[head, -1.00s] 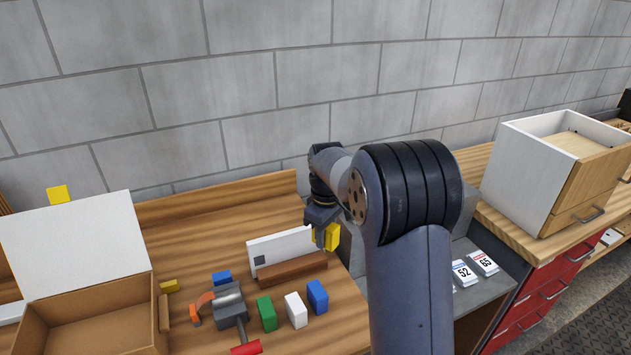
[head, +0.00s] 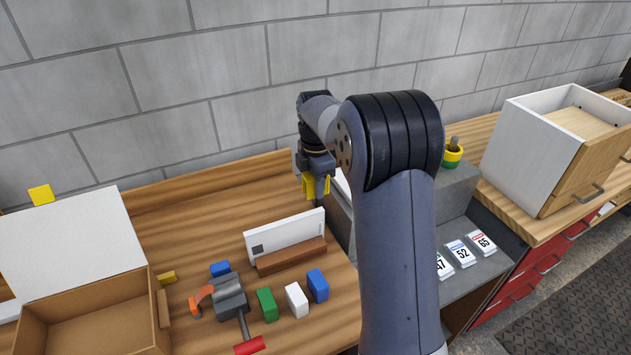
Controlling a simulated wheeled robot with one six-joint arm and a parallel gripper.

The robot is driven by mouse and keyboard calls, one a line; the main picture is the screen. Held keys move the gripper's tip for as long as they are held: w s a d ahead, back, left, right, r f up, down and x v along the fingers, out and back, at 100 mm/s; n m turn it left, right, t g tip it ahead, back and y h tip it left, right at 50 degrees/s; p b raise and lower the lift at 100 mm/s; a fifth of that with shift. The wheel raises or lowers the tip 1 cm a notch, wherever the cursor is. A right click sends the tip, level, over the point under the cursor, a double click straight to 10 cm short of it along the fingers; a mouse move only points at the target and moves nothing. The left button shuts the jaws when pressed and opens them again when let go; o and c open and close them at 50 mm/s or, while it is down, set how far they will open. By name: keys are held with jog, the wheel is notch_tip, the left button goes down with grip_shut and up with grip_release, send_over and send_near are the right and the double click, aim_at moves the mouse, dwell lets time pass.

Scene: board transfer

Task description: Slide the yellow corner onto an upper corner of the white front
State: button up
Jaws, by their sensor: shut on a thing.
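A white front (head: 292,232) with a small dark square near its left end stands upright in a brown wooden holder (head: 292,256) on the bench. My gripper (head: 316,192) points down above and a little behind the front's right end. It is shut on the yellow corner (head: 309,186), which shows around the fingers. The yellow corner is above the front's upper right corner in the picture and looks apart from it. My gripper's fingers partly hide the yellow corner.
A clamp-like grey tool (head: 231,297), a green block (head: 267,304), a white block (head: 296,299) and a blue block (head: 318,285) lie before the holder. Numbered cards (head: 461,253) lie at right.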

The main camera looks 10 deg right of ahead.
aim_at(316, 211)
jog(key=shift+f+b, duration=3.3)
jog(key=shift+f, duration=2.5)
jog(key=shift+f, duration=0.2)
jog(key=o, duration=1)
jog(key=shift+r, duration=0.1)
notch_tip(316, 211, up, 11)
jog(key=shift+f+b, duration=0.2)
jog(key=shift+b, duration=0.45)
